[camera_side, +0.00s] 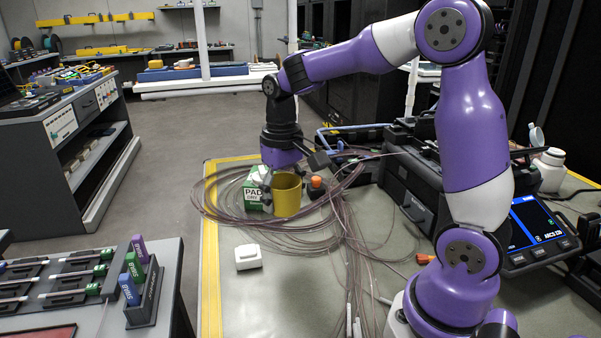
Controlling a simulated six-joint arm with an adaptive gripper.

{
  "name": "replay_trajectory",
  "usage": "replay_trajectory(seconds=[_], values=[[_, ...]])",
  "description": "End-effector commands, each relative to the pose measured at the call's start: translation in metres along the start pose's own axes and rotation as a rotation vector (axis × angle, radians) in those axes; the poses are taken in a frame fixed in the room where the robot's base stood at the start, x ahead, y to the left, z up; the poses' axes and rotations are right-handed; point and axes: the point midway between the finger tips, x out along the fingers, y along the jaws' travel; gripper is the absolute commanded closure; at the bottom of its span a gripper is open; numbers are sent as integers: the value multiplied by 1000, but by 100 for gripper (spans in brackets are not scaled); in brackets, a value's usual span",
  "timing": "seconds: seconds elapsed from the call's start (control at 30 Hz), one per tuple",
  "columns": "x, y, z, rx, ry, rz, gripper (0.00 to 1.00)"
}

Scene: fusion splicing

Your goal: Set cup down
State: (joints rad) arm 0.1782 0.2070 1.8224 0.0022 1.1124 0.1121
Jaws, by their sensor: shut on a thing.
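A yellow cup (287,196) is upright near the left part of the work table, among loops of thin cable. My gripper (270,184) points down at the cup's left rim and is shut on the cup. The gripper's fingers are small and partly hidden by the cup. I cannot tell whether the cup's base touches the table or the cables.
A green and white box (252,196) stands just left of the cup, and an orange-topped item (316,187) just right. Loose cables (345,225) spread over the table. A small white box (248,257) sits in front. A splicer with a screen (535,228) stands right.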

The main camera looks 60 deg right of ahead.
Motion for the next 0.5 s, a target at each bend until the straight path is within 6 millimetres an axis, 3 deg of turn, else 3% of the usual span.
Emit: replay_trajectory(seconds=[0.1,0.23,0.33,0.5], values=[[-2,38,8,364,3,0,74],[-2,67,18,674,3,0,74],[0,79,23,808,2,1,74],[16,110,26,869,-3,2,74]])
